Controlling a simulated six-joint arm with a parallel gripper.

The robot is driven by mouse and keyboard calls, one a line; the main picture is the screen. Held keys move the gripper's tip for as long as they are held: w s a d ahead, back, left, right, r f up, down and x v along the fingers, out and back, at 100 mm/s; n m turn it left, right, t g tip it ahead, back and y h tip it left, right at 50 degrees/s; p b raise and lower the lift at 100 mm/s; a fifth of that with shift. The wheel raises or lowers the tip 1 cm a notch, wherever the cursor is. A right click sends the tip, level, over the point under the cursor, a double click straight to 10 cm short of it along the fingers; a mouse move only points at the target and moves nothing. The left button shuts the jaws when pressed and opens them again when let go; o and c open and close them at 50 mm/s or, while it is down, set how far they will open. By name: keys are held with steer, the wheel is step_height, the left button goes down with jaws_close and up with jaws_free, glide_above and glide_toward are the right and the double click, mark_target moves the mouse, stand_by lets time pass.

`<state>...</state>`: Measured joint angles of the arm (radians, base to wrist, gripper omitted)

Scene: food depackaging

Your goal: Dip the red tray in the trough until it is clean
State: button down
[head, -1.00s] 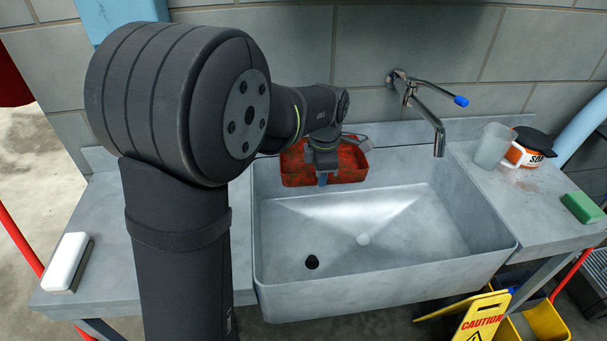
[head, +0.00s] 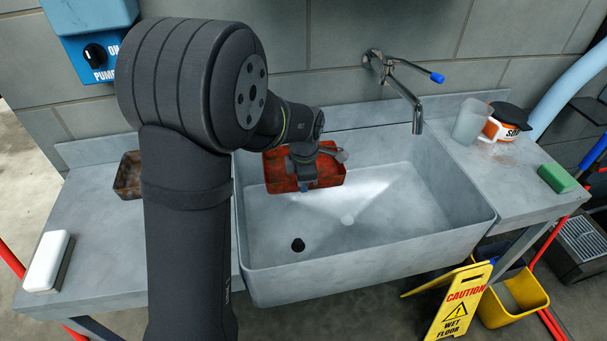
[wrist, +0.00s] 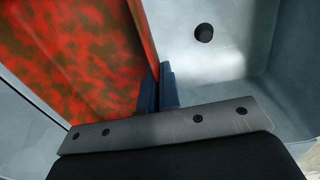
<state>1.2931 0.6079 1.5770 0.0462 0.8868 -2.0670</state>
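The red tray (head: 331,172) is over the back left part of the sink trough (head: 400,215). Dark, mottled grime covers much of its inside, also in the wrist view (wrist: 75,60). My gripper (head: 305,185) is at the tray's front wall. In the wrist view my gripper's blue fingers (wrist: 158,90) are closed on the tray's wall, one on each side. The trough looks pale inside with a dark drain hole (head: 298,244); I cannot tell whether it holds water. Part of the tray is hidden behind my wrist.
A tap (head: 417,120) hangs over the trough's back. A clear jug (head: 470,120), an orange-white soap tub (head: 505,124) and a green sponge (head: 556,178) are on the right counter. A dark, dirty tray (head: 128,176) and a white block (head: 46,260) are on the left counter.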

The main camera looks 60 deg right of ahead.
steer(key=shift+f, duration=7.8)
steer(key=shift+a, duration=0.1)
steer(key=shift+r, duration=0.1)
